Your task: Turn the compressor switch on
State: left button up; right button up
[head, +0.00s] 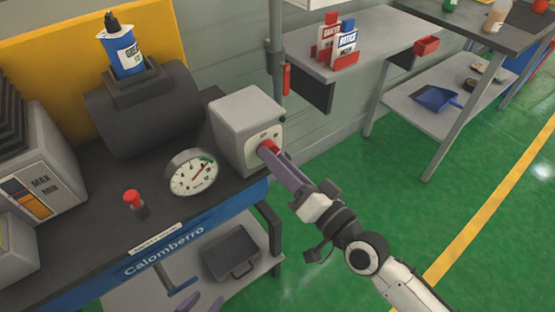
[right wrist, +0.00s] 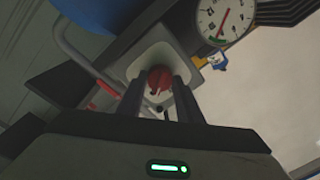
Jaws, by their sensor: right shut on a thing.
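The compressor switch is a red rotary knob (head: 268,149) on the front of a grey box (head: 243,120) at the right end of the bench. My right gripper (head: 270,153) reaches in from the lower right and is shut on the red knob. The right wrist view shows the knob (right wrist: 160,78) between my two dark fingers, with its sides partly hidden. My left gripper (head: 200,302) shows only at the bottom edge of the head view. Its two purple fingertips are apart with nothing seen between them.
A round pressure gauge (head: 192,173) stands left of the box, with a red-topped valve (head: 132,199) further left. A dark cylinder tank (head: 145,107) is behind. A toolbox (head: 230,252) lies on the lower shelf. Green floor (head: 340,170) is free to the right.

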jog(key=o, duration=1)
jog(key=shift+o, duration=0.2)
jog(key=b+v, duration=0.1)
jog(key=v, duration=0.9)
jog(key=shift+s+d, duration=0.1)
jog(key=s+d+f+n+g+h, duration=0.1)
jog(key=s+d+f+g+h, duration=0.1)
jog(key=f, duration=0.7)
jog(key=s+d+f+n+g+h, duration=0.1)
jog(key=s+d+f+h, duration=0.3)
jog(key=f, duration=0.5)
jog(key=s+d+f+n+g+h, duration=0.2)
jog(key=s+f, duration=0.4)
jog(key=f, duration=0.3)
jog(key=shift+s+d+g+h, duration=0.3)
jog(key=shift+d+g+h, duration=0.3)
jog(key=shift+d, duration=0.35)
